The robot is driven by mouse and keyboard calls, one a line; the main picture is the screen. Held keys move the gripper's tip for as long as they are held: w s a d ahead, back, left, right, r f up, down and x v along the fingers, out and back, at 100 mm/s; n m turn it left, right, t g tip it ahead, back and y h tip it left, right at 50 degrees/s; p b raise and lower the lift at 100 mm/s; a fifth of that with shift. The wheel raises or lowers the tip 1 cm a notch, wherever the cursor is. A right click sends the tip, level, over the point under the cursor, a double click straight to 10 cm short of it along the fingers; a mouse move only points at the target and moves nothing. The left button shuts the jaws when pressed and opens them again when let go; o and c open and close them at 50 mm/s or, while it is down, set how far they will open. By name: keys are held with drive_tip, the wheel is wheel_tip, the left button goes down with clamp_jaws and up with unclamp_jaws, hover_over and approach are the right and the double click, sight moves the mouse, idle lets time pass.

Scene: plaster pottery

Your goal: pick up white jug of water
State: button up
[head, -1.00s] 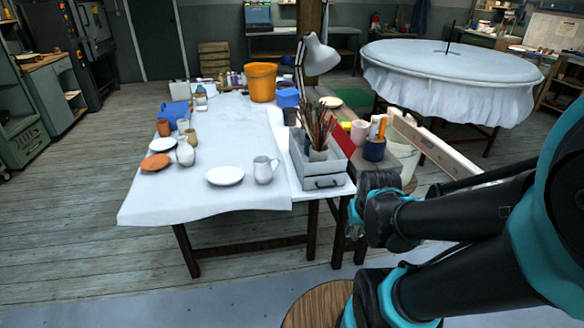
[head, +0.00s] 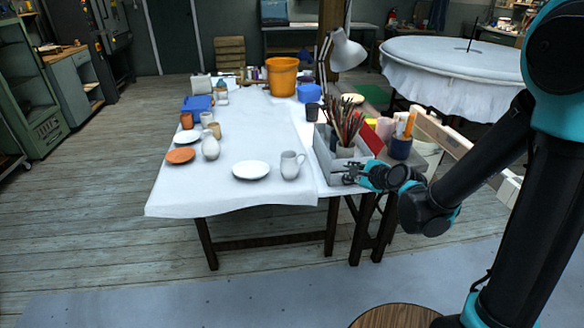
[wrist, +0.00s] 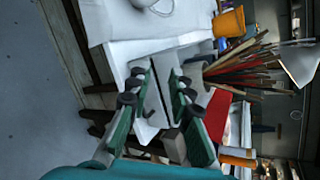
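The white jug (head: 291,166) stands upright near the front edge of the white-covered table (head: 240,201), just right of a white plate (head: 250,170). Its handle faces right in the head view. My gripper (head: 345,174) is at the front of the grey brush box, to the right of the jug and apart from it, with its fingers pointing left. In the wrist view my gripper (wrist: 157,88) has its fingers spread with nothing held between them. A white rounded vessel, probably the jug (wrist: 162,6), is cut off at that view's top edge.
The grey box (head: 325,160) with a pot of brushes (head: 345,130) stands close by my gripper. Several cups, a small vase (head: 210,146) and an orange plate (head: 181,155) are at the table's left. The cloth in front of the jug is clear.

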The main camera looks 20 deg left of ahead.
drive_tip(key=a+m+y, duration=0.2)
drive_tip(key=a+m, duration=0.2)
drive_tip(key=a, duration=0.2)
approach(305, 156)
drive_tip(key=x, duration=0.5)
drive_tip(key=shift+s+a, duration=0.1)
drive_tip(key=shift+a, duration=0.15)
drive_tip(key=shift+x, duration=2.7)
drive_tip(key=shift+d, duration=0.15)
clamp_jaws()
